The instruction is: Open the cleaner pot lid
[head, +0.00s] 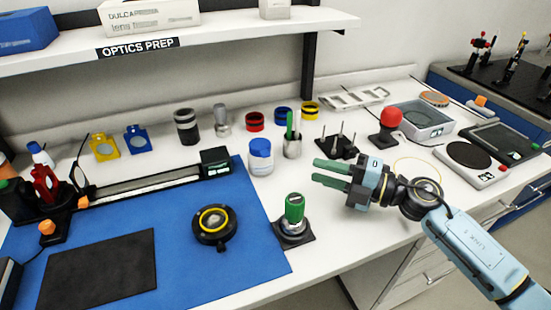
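The pot (261,163) is a small white jar standing upright at the back right edge of the blue mat. Its blue lid (261,145) sits on top of it. My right gripper (315,172) has green fingers that point left toward the pot, with a gap between them. It is empty and apart from the pot, to its right and slightly nearer. My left gripper is not in view.
A green-topped device (294,212) stands in front. A black pronged stand (337,147) is behind my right gripper. The blue mat (180,250) has bare room in front.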

